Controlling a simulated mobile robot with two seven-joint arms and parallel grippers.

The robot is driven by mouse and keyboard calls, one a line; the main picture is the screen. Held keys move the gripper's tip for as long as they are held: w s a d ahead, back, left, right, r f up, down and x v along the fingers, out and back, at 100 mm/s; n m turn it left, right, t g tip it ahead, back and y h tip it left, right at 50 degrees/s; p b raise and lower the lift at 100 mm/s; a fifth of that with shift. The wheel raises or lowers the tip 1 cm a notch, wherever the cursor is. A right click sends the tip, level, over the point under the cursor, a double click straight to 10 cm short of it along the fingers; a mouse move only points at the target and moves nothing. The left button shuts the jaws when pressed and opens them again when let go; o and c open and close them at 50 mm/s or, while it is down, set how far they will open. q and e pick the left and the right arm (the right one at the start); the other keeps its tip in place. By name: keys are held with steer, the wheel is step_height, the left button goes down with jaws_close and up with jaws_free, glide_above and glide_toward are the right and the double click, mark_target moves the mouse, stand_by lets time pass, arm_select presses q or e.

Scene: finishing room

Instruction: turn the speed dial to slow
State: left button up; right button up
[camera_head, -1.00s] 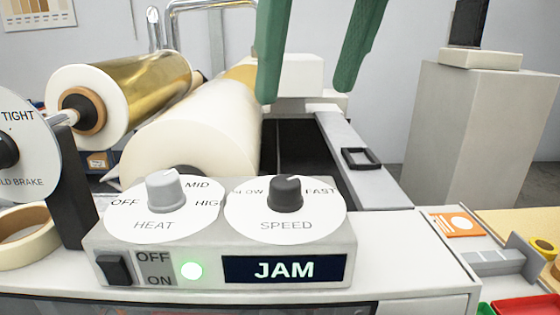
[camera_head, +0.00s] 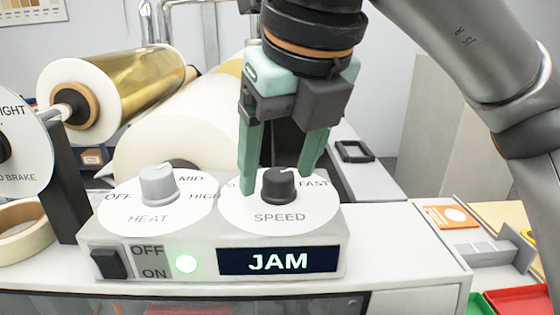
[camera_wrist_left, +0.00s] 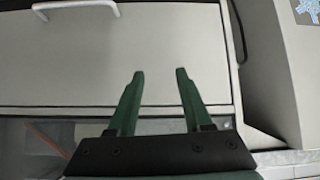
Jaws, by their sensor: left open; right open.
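The speed dial is a dark knob (camera_head: 279,187) on a white disc marked SPEED, with FAST at its right. The SLOW label at its left is mostly hidden by a finger. The knob's white mark points up and a little right, towards the FAST side. My right gripper (camera_head: 276,192) points down with its green fingers open, one left and one right of the knob. A gap shows on both sides, and I cannot tell how deep the tips are. My left gripper (camera_wrist_left: 160,72) is open and empty before a pale panel in the left wrist view.
The heat dial (camera_head: 158,187) stands close left of the speed dial. Below are an OFF/ON switch (camera_head: 109,262), a green lamp (camera_head: 187,264) and a display (camera_head: 279,261) reading JAM. A white roll (camera_head: 165,140) lies behind. A white handle (camera_wrist_left: 75,6) crosses the left wrist view's top.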

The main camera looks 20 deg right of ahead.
steer(key=shift+f, duration=0.1)
steer(key=shift+c, duration=0.3)
jaws_close()
